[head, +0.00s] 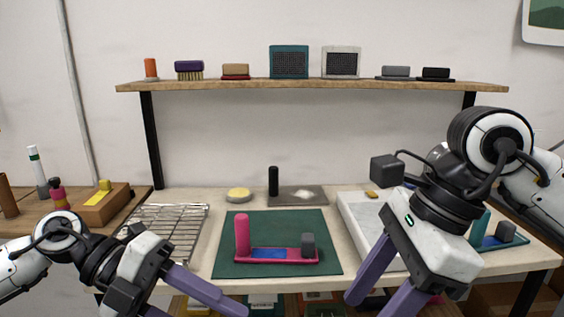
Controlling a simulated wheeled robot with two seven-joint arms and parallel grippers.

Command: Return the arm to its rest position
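My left gripper (200,308) reaches in from the lower left, in front of the table's front edge. Its two purple fingers are spread, with nothing seen between them; the lower finger is cut by the frame. My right gripper (372,303) comes in from the right and points down at the table's front edge. Its purple fingers are apart and look empty; their tips run near the bottom of the frame. My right arm covers part of the white tray (354,216) and the table's right side.
A pink tool (276,261) with an upright handle and grey block lies on a green mat (226,265). A wire rack (172,226) is left, a blue tool (490,241) right. A shelf (300,85) with several blocks and brushes spans the wall.

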